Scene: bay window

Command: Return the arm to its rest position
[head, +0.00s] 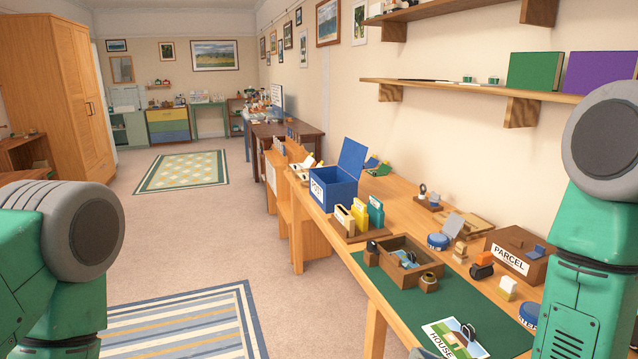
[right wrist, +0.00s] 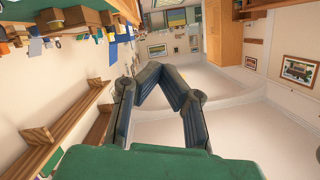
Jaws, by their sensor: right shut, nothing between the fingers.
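My right arm (head: 590,210) is green with a grey joint and stands at the right edge of the head view, in front of the workbench. In the right wrist view my right gripper (right wrist: 153,70) shows with its dark blue-grey fingers meeting at the tips. It is shut and empty, with nothing touching it. My left arm (head: 60,250) shows at the left edge of the head view; its gripper is out of the picture.
The wooden workbench (head: 385,300) carries a blue box (head: 333,188), an open wooden tray (head: 405,272), a parcel box (head: 515,262) and a green mat (head: 400,308). Shelves (head: 450,88) hang on the wall above. The carpet (head: 200,250) left of the bench is free.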

